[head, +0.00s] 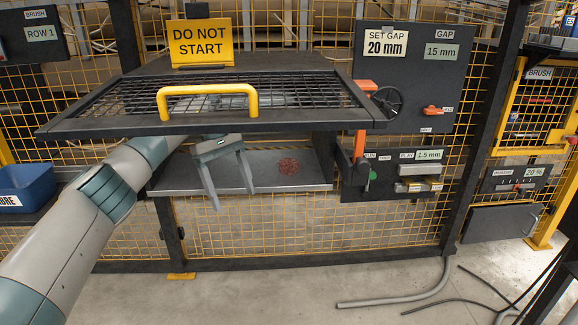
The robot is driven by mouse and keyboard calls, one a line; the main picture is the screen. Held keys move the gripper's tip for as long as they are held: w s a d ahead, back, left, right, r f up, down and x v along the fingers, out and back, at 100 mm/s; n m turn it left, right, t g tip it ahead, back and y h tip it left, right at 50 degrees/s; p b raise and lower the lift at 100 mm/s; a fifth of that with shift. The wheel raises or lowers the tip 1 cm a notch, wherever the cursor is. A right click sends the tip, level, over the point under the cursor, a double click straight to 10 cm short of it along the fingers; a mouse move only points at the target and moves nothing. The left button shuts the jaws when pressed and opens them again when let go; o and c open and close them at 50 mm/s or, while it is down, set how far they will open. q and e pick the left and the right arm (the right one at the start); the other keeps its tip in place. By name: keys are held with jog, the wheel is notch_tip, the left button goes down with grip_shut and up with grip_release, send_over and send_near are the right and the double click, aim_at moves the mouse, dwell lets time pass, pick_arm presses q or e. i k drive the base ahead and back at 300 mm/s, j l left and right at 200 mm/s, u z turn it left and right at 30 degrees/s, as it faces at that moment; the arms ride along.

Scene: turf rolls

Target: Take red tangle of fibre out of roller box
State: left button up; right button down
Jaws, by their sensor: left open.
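The roller box has a dark frame with a raised mesh lid (130,95) and a yellow handle (207,91). Below the lid is a grey shelf (260,184). A small red tangle of fibre (289,166) lies on the shelf, right of its middle. My left gripper (232,200) is beneath the lid at the front of the shelf, fingers pointing down. It is open and empty, to the left of the tangle and apart from it. The rollers are mostly hidden behind the mesh. My right gripper is not in view.
A yellow "DO NOT START" sign (201,42) stands on top. Right of the box are a "SET GAP 20 mm" panel (408,75), an orange lever (361,120) and a lower control panel (390,174). A blue bin (25,187) is at the left.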

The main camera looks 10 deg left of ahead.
aim_at(287, 167)
jog(key=i, duration=0.95)
